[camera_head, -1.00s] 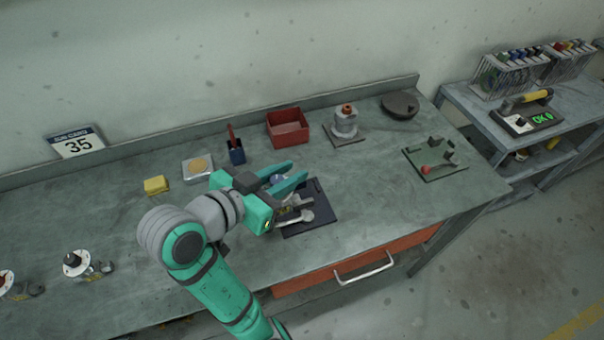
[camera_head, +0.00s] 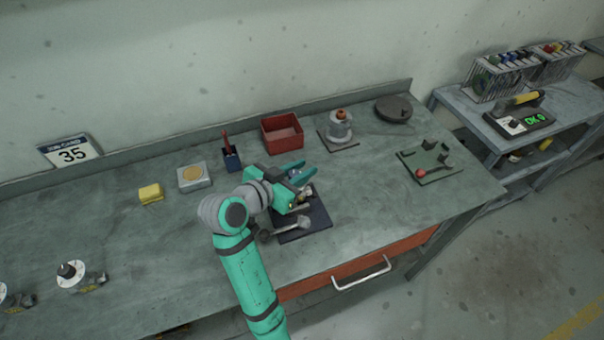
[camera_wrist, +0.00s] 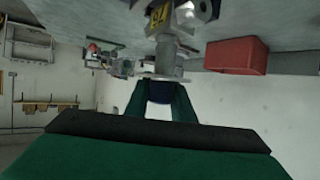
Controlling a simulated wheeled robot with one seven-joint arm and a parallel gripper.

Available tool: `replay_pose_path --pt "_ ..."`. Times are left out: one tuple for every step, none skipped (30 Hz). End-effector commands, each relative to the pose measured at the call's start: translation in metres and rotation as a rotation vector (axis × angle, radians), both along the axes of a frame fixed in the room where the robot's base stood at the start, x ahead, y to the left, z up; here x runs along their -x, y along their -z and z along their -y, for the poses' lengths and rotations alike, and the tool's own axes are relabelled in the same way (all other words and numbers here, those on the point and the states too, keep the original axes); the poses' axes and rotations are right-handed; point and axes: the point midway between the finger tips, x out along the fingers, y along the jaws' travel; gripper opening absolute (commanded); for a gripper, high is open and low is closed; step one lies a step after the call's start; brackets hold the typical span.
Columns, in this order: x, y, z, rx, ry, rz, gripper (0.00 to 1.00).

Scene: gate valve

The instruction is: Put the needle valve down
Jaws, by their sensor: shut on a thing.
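My gripper (camera_head: 299,172) is over the back part of a dark mat (camera_head: 318,221) on the bench. Its teal fingers (camera_wrist: 163,98) are shut on the dark blue knob of the needle valve (camera_wrist: 165,62). The valve has a grey metal body and a yellow tag, and it reaches out beyond the fingertips in the wrist view. In the head view the valve (camera_head: 306,192) is small and partly hidden by the gripper. I cannot tell whether it touches the mat. A grey lever-like part (camera_head: 292,225) lies on the mat.
A red bin (camera_head: 283,133) and a grey stand with a copper-topped part (camera_head: 340,128) are behind the gripper. A green fixture plate (camera_head: 432,163) is to the right. Bench between mat and green plate is clear.

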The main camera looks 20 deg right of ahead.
Motion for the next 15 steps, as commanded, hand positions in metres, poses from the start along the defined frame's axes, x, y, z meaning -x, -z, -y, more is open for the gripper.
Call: replay_pose_path --pt "0.001 0.008 0.000 0.001 -0.001 -0.002 0.00" --pt "0.001 0.013 0.000 0.001 0.000 -0.003 0.00" --pt "0.001 0.017 0.000 0.000 0.000 -0.002 0.00" --pt "0.000 0.019 0.000 0.000 0.000 -0.001 0.00" --pt "0.000 0.020 0.000 0.001 -0.001 0.001 0.00" --pt "0.000 0.020 -0.001 0.002 -0.001 0.001 0.00" --pt "0.000 0.020 -0.001 0.001 -0.001 0.002 0.00" --pt "0.000 0.020 -0.001 0.001 -0.001 0.002 0.00" --pt "0.000 0.019 -0.001 0.001 -0.001 0.002 0.00" --pt "0.000 0.019 -0.001 0.001 -0.001 0.002 0.00" --pt "0.000 0.019 -0.001 0.001 -0.001 0.002 0.00" --pt "0.000 0.020 -0.001 0.001 -0.001 0.002 0.00" --pt "0.000 0.020 -0.001 0.001 -0.001 0.002 0.00" --pt "0.000 0.021 -0.001 0.001 -0.002 0.002 0.00" --pt "0.000 0.022 -0.001 0.002 -0.001 0.001 0.00"
